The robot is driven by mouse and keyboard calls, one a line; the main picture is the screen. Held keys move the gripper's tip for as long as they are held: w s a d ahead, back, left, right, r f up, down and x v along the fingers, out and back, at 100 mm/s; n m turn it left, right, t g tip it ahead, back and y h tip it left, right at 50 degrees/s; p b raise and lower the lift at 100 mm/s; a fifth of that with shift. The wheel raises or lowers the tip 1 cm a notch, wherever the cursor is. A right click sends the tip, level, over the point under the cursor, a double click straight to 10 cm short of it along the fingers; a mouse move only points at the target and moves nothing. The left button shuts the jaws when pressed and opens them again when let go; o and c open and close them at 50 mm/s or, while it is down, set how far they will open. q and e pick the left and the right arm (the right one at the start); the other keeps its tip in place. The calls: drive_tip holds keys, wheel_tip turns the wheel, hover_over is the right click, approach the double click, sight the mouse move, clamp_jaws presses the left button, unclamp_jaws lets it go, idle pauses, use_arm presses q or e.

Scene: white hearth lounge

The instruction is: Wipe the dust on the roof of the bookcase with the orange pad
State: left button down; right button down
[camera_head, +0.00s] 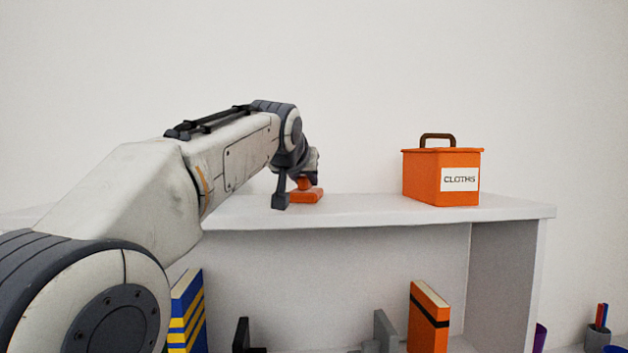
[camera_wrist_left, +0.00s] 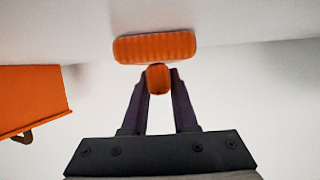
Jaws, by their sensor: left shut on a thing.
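My left gripper (camera_head: 295,189) is shut on the knob-like handle of the orange pad (camera_head: 307,196). In the left wrist view, the two dark fingers (camera_wrist_left: 159,82) pinch the handle from both sides, and the ribbed pad (camera_wrist_left: 155,47) shows beyond them. The pad lies flat at the left-middle part of the white bookcase roof (camera_head: 370,211) and seems to touch it. My left arm hides the left part of the roof. I cannot make out any dust on the visible part. My right gripper is not in view.
An orange box labelled CLOTHS (camera_head: 422,178), with a brown handle, stands on the roof to the right of the pad; it also shows in the left wrist view (camera_wrist_left: 30,98). Bare roof lies between them. Books (camera_head: 428,318) stand on the shelf below. A pen cup (camera_head: 597,337) is at lower right.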

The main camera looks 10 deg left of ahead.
use_arm(q)
drive_tip(key=shift+s+a, duration=0.3)
drive_tip(key=shift+a, duration=0.75)
drive_tip(key=shift+s+a, duration=0.25)
drive_tip(key=shift+a, duration=0.8)
drive_tip(key=shift+s+a, duration=0.3)
drive_tip(key=shift+a, duration=0.75)
drive_tip(key=shift+s+a+f+b, duration=0.1)
drive_tip(key=shift+s+a+b, duration=0.15)
drive_tip(key=shift+a, duration=0.6)
drive_tip(key=shift+s+a+b, duration=0.25)
drive_tip(key=shift+a, duration=0.55)
wheel_tip(320, 180, up, 3)
drive_tip(key=shift+f+p, duration=0.2)
drive_tip(key=shift+p, duration=1.05)
drive_tip(key=shift+r, duration=0.25)
drive_tip(key=shift+w+r, duration=0.1)
drive_tip(key=shift+r, duration=1.4)
